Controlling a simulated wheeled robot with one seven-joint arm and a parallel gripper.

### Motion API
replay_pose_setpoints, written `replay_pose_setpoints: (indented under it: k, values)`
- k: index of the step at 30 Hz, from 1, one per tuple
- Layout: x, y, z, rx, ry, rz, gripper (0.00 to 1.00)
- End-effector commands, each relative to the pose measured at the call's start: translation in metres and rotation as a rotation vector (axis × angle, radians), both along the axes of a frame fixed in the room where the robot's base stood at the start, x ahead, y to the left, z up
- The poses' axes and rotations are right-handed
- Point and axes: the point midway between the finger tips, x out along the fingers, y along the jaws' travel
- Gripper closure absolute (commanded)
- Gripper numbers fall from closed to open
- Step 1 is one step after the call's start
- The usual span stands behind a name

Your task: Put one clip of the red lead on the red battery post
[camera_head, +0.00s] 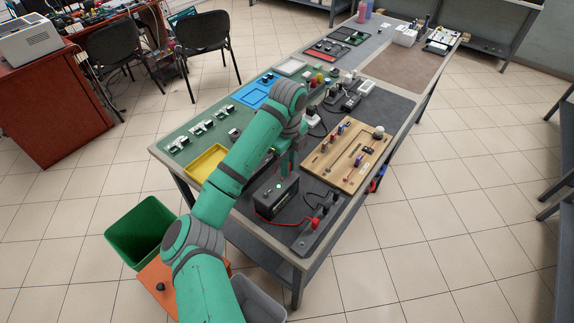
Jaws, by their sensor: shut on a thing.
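The black battery (278,199) stands on the dark mat at the near end of the bench. A small light green spot shows on its top; I cannot make out the red post. The red lead (280,223) curves along the front of the battery to the right, to a red clip (314,223) lying on the mat. Its other end passes out of sight at the battery's left side. My gripper (288,171) points down just above the battery's far side. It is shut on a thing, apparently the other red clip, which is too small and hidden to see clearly.
A wooden board (348,155) with pegs lies right of the battery. A yellow tray (206,163) and a blue tray (255,92) lie on the green mat to the left. A black cable (318,197) lies near the red clip. The bench edge is close.

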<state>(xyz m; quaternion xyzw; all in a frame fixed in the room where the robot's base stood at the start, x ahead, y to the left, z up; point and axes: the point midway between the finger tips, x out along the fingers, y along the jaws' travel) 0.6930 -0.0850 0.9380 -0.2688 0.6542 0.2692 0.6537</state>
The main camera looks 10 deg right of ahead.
Motion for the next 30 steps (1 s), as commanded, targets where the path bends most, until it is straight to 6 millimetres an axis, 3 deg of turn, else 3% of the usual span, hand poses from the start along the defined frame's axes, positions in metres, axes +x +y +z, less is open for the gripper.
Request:
replay_pose_setpoints:
  k: [23, 24, 25, 26, 30]
  values:
    - [0.0016, 0.0028, -0.0017, -0.001, -0.001, 0.002, 1.0]
    - [0.0018, 0.0027, -0.0015, -0.001, -0.001, 0.002, 0.76]
    - [0.0017, 0.0027, -0.0015, -0.001, -0.001, 0.002, 0.68]
    - [0.0018, 0.0032, -0.0015, -0.001, -0.001, 0.002, 0.63]
    - [0.0021, 0.0063, -0.0014, -0.001, -0.001, 0.006, 0.63]
